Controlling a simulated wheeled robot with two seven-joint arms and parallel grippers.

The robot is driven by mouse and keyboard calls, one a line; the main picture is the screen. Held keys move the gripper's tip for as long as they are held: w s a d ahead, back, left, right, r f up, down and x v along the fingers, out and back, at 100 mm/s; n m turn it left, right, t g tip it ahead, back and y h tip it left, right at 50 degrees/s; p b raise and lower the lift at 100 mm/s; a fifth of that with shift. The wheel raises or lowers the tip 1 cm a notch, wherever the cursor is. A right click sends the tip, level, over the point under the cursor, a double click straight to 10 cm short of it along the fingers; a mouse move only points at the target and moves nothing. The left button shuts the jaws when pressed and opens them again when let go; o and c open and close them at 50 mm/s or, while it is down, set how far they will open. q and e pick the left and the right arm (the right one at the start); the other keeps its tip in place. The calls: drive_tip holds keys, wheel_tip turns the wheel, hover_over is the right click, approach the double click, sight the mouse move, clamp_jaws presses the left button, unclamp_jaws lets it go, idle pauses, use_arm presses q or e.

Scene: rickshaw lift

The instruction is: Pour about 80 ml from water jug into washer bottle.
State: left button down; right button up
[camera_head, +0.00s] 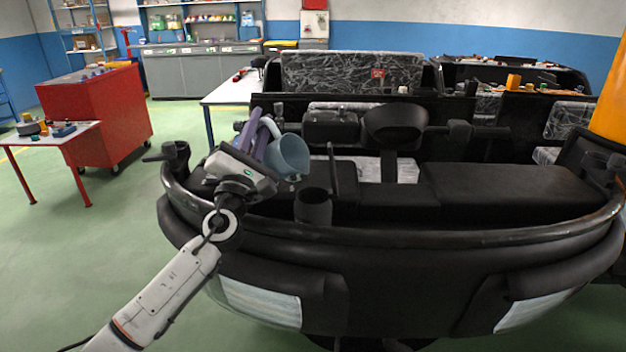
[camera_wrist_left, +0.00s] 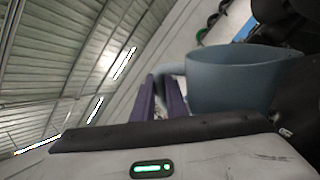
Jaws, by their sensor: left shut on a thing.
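The water jug (camera_head: 287,156) is a blue-grey, open-topped vessel with a handle. My left gripper (camera_head: 257,140) is shut on its handle and holds it above the dark front edge of the vehicle. In the head view the jug looks tilted, its mouth toward the right. The left wrist view shows the jug (camera_wrist_left: 235,82) beside the purple fingers (camera_wrist_left: 160,97); its contents are hidden. A dark, open-topped cylinder (camera_head: 313,207), possibly the washer bottle, stands below and slightly right of the jug, apart from it. My right gripper is not in view.
The vehicle's curved black rim (camera_head: 420,232) runs across the front, with a black seat (camera_head: 505,188) behind it. A black upright holder (camera_head: 176,157) stands at the rim's left end. A red cabinet (camera_head: 95,112) and a small table (camera_head: 60,140) stand on open green floor at left.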

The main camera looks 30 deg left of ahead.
use_arm(q)
drive_tip(key=shift+w+a+f+n+g+y+p, duration=0.15)
drive_tip(key=shift+n+g+y, duration=0.1)
drive_tip(key=shift+n, duration=0.2)
drive_tip(key=shift+s+a+f+n+g+y+p, duration=0.15)
drive_tip(key=shift+n+y, duration=0.1)
drive_tip(key=shift+n, duration=0.2)
drive_tip(key=shift+w+a, duration=0.1)
idle(1.2)
drive_tip(key=shift+a+f+n, duration=0.2)
drive_tip(key=shift+f+n, duration=0.15)
drive_tip(key=shift+n, duration=0.25)
drive_tip(key=a+f+n+g, duration=0.1)
drive_tip(key=a+n, duration=0.1)
drive_tip(key=a+f+n+g, duration=0.1)
drive_tip(key=a+n+g, duration=0.1)
drive_tip(key=a+f+n+g+y, duration=0.1)
drive_tip(key=a+f+n, duration=0.1)
drive_tip(key=n, duration=0.1)
drive_tip(key=shift+w+g, duration=0.25)
drive_tip(key=shift+g, duration=0.15)
drive_tip(key=shift+a+f+n+g, duration=0.25)
drive_tip(key=shift+f+n, duration=0.25)
drive_tip(key=shift+f, duration=0.05)
drive_tip(key=shift+a+f+n+g, duration=0.25)
drive_tip(key=shift+f+n, duration=0.25)
